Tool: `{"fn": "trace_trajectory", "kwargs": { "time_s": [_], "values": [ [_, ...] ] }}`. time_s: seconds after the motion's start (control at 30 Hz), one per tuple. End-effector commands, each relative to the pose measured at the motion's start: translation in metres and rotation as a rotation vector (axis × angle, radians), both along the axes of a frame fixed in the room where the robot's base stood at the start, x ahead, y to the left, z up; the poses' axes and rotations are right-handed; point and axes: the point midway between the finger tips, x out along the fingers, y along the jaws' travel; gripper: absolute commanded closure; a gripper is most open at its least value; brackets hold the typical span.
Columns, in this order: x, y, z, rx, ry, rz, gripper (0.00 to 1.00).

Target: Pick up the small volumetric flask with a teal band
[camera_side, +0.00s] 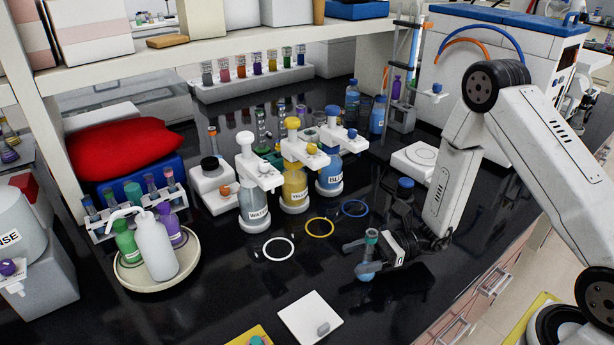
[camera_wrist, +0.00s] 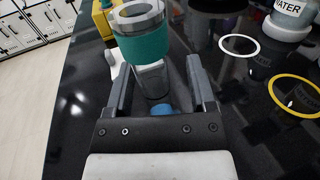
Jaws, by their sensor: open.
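The small volumetric flask (camera_side: 370,237) with a teal band stands upright on the black bench in the side view, its lower body bluish. In the wrist view the flask's teal band (camera_wrist: 143,45) and grey rim show large, with the neck below between the fingers. My gripper (camera_wrist: 160,75) is open there, and a gap shows between the neck and the right finger. The flask's base is partly hidden by my gripper.
White (camera_side: 278,249), yellow (camera_side: 320,227) and blue (camera_side: 354,208) rings lie on the bench. Behind them stand bottles labelled WATER (camera_side: 253,205), yellow (camera_side: 294,190) and blue (camera_side: 329,178). A white square plate (camera_side: 302,308) lies in front. A round tray (camera_side: 130,278) holds bottles at left.

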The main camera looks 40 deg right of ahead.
Motion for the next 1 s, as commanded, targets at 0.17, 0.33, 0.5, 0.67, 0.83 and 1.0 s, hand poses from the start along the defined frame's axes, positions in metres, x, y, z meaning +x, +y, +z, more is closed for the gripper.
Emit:
{"fn": "trace_trajectory", "kwargs": {
  "time_s": [0.17, 0.33, 0.5, 0.67, 0.83, 1.0],
  "values": [
    [0.0000, -0.0002, 0.0000, 0.000, 0.000, 0.000, 0.29],
    [-0.0001, -0.0003, 0.0000, 0.000, 0.000, 0.000, 0.39],
    [-0.0001, -0.0003, 0.0000, 0.000, 0.000, 0.000, 0.93],
    [0.0000, -0.0004, 0.0001, 0.001, 0.000, 0.000, 1.00],
    [0.0000, -0.0004, 0.0002, 0.000, -0.001, 0.000, 1.00],
    [0.0001, -0.0003, 0.0026, 0.001, -0.001, 0.000, 1.00]
  ]
}}
